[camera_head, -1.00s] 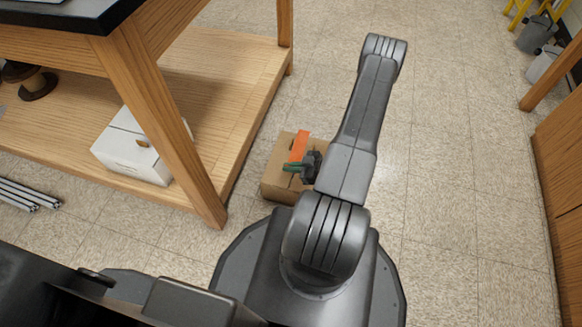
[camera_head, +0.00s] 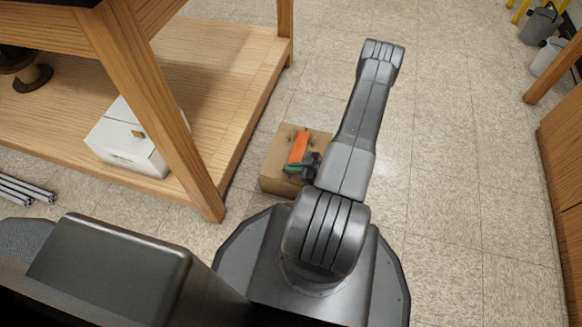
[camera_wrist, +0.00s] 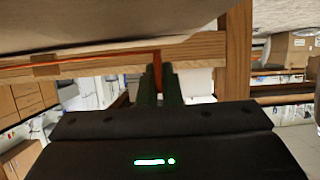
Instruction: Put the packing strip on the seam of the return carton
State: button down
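The return carton (camera_head: 277,180) is a brown box on the floor, left of my arm. The packing strip (camera_head: 299,146) is a flat orange piece lying lengthwise over the carton's top. My gripper (camera_head: 292,169) is at the strip's near end, over the carton. In the wrist view its two dark green fingers (camera_wrist: 161,84) are close together, with an orange part of the strip (camera_wrist: 157,62) between them. A thin orange line runs left from there below a tan surface. I cannot tell whether the strip touches the carton's top. The seam is hidden.
A wooden workbench (camera_head: 137,85) with a low shelf stands to the left, its leg near the carton. A white box (camera_head: 128,150) sits on the shelf. Metal bars (camera_head: 22,190) lie at far left. The floor to the right is open up to a wooden cabinet (camera_head: 565,150).

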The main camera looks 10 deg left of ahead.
jog(key=shift+f+b, duration=0.35)
jog(key=shift+f, duration=0.2)
jog(key=c, duration=1.5)
grip_release()
jog(key=shift+c, duration=0.2)
jog(key=p+v, duration=0.4)
jog(key=v, duration=0.9)
jog(key=shift+d, duration=0.35)
